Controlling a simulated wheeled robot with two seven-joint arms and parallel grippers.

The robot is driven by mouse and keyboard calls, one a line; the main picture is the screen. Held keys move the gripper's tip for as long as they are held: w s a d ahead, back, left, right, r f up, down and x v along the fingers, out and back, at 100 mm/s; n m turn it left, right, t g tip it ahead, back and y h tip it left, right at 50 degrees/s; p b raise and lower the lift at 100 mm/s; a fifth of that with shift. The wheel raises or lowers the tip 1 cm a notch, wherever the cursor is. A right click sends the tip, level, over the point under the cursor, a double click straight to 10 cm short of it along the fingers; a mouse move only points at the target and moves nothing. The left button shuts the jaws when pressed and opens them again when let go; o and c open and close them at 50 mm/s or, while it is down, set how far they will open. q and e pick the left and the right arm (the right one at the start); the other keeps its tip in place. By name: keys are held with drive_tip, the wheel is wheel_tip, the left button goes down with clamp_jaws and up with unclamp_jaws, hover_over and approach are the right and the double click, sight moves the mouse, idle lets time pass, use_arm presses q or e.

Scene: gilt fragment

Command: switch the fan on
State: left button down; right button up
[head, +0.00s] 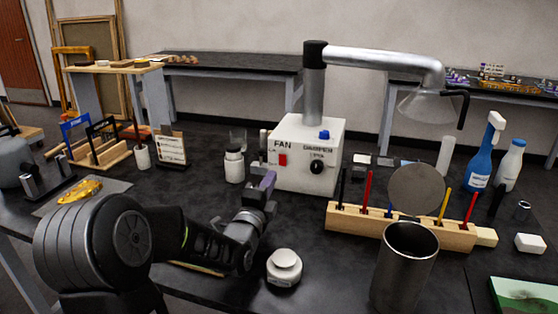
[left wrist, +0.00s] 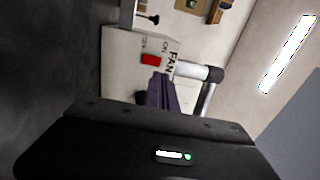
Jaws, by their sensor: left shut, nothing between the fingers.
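The white fan box (head: 307,157) stands on the black bench and carries a grey extraction pipe with a clear hood. Its front has the word FAN, a red rocker switch (head: 282,160), a damper knob (head: 316,167) and a blue knob on top. The red switch also shows in the left wrist view (left wrist: 151,60), with small marks beside it. I cannot tell which way it is tipped. My left gripper (head: 267,181) is shut and empty, just in front of the box and slightly below and left of the switch. Its purple-grey fingers (left wrist: 162,92) point toward the box. My right gripper is not in view.
A white lidded jar (head: 234,166) stands left of the box. Another jar (head: 284,268) is near my left arm. A wooden rack of coloured tools (head: 400,226), a metal cup (head: 403,268) and blue and white bottles stand to the right.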

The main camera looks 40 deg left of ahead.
sight(282, 155)
use_arm(q)
drive_tip(key=p+x, duration=0.1)
drive_tip(key=x, duration=0.7)
drive_tip(key=shift+w+a, duration=0.1)
drive_tip(key=shift+w, duration=0.05)
drive_tip(key=shift+w+r+p, duration=0.1)
drive_tip(key=shift+r+p, duration=0.1)
drive_tip(key=shift+p, duration=0.25)
drive_tip(key=shift+f, duration=0.2)
